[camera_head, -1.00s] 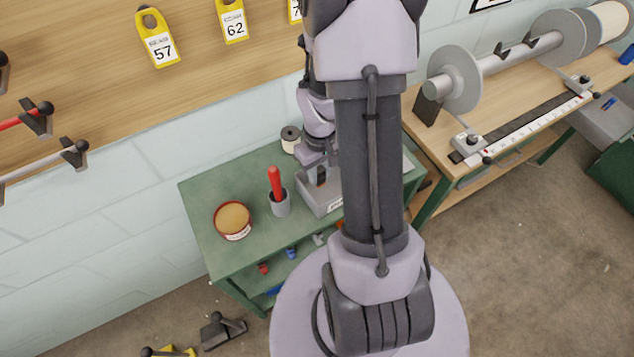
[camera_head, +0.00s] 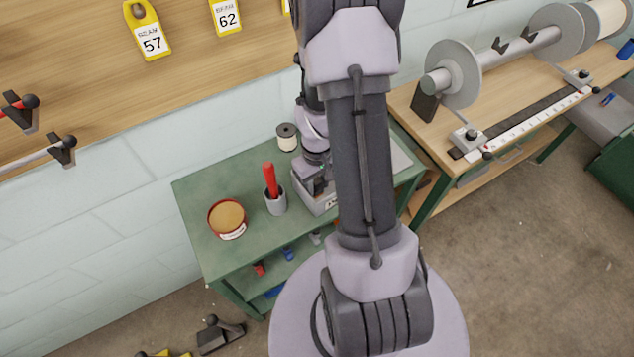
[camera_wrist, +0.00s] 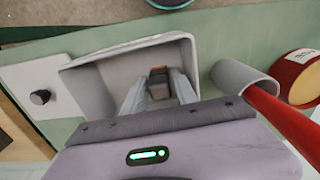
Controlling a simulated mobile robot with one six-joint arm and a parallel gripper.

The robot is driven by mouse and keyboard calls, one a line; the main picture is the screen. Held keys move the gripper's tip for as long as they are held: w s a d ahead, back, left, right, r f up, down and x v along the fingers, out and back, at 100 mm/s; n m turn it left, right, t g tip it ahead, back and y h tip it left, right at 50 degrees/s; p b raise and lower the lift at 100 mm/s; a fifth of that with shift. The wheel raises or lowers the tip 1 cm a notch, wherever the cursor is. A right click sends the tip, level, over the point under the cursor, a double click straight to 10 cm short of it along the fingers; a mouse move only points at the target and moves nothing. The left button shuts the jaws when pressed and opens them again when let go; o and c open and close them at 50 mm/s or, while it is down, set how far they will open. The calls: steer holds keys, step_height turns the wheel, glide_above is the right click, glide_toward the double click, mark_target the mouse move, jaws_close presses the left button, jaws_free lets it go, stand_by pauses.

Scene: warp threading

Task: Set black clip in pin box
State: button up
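The pin box (camera_head: 322,206) is a grey open box on the green bench, with a pale label on its front. In the wrist view the pin box (camera_wrist: 92,88) surrounds my gripper's fingers. My gripper (camera_wrist: 160,84) points down into it. A small dark piece, apparently the black clip (camera_wrist: 158,76), sits between the fingertips, with brownish faces showing. The fingers look closed against it, and its lower part is hidden. In the head view my gripper (camera_head: 316,182) is at the box opening, and my arm covers part of the box.
A grey cup (camera_head: 275,204) with a red-handled tool stands left of the box, close to it. A red tin (camera_head: 228,220) is farther left. A spool (camera_head: 287,138) stands behind. A pale plate with a black knob (camera_wrist: 40,97) lies on the box's other side.

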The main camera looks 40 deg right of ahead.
mark_target(317, 180)
step_height(317, 180, up, 12)
steer(key=r+p, duration=0.1)
steer(key=p, duration=0.4)
steer(key=w+a+r+m+t, duration=0.1)
steer(key=w+a+r+t, duration=0.1)
steer(key=a+r, duration=0.85)
steer(key=s+a+r+m+t+y, duration=0.1)
steer(key=s+a+r+t+y, duration=0.1)
steer(key=s+a+r, duration=0.7)
steer(key=a+r+t, duration=0.1)
steer(key=a+r, duration=0.2)
steer(key=shift+s+a+r+m+t, duration=0.15)
steer(key=shift+r+m+t, duration=0.15)
steer(key=shift+r+t, duration=0.1)
